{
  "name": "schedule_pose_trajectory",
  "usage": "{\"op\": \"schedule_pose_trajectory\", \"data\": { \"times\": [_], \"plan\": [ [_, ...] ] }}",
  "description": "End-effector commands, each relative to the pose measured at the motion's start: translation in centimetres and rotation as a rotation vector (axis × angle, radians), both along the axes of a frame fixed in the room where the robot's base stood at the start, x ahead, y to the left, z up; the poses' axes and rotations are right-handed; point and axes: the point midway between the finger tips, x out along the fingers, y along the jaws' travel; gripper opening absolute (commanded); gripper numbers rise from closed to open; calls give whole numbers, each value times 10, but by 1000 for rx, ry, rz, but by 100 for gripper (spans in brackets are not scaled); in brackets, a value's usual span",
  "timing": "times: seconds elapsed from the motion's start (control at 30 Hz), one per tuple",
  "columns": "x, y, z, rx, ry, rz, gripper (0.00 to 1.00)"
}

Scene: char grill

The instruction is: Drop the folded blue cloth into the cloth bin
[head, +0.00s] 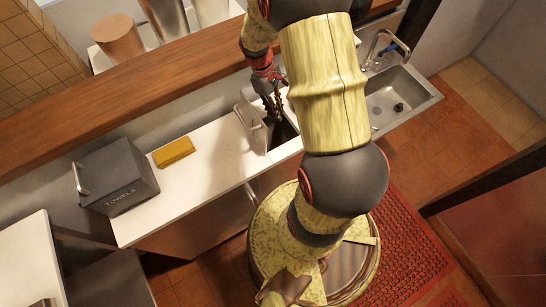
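I see no folded blue cloth; the only cloth in sight is a folded yellow one (174,152), flat on the white counter. A dark grey lidded box marked "TOWELS" (122,182) stands at the counter's left end, with a metal handle on its left side. No box marked as a cloth bin shows. My gripper (274,108) points down at a dark opening (283,133) in the counter, right of the yellow cloth. Its fingers are dark against dark and partly behind my arm, so I cannot tell whether they are open or hold anything.
A steel sink (394,98) with a faucet is on the right. A wooden ledge (120,90) runs behind the counter. The white counter (215,165) is clear between the yellow cloth and the opening.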

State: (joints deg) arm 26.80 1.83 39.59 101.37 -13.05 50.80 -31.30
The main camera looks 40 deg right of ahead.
Motion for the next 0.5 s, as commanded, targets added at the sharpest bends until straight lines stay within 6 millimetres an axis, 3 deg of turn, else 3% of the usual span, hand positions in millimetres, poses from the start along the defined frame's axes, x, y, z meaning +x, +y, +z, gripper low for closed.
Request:
{"op": "schedule_pose_trajectory", "data": {
  "times": [0.33,0.5],
  "plan": [
    [1,0,3,-1,-1,0,20],
    [8,1,24,-3,-5,1,20]
  ]
}}
